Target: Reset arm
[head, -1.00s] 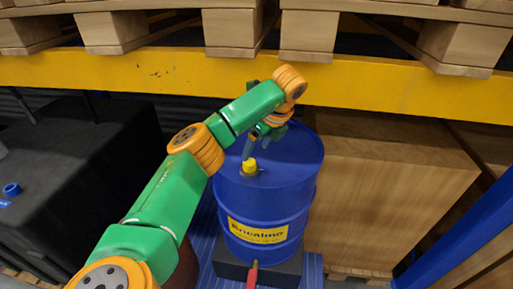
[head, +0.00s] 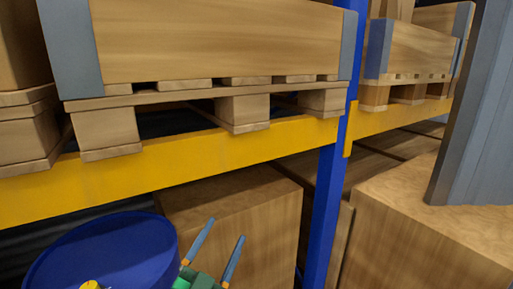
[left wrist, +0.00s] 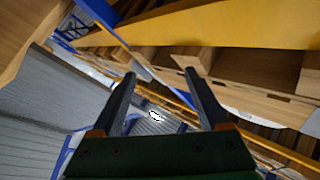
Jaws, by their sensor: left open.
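My left gripper (head: 219,244) shows at the bottom of the head view, just right of the blue drum (head: 100,248). Its two fingers point up and are spread apart with nothing between them. In the left wrist view the same gripper (left wrist: 158,75) is open and empty, facing racking and a grey corrugated wall. The drum is cut off by the lower left of the head view, and the yellow cap (head: 90,285) on its top shows only in part. Most of my left arm is out of view. My right gripper is not in view.
A yellow rack beam (head: 180,175) crosses above the drum and gripper, with wooden pallets (head: 243,112) on it. A blue upright (head: 328,200) stands right of the gripper. Large wooden crates (head: 235,215) fill the space behind it and to the right (head: 430,225).

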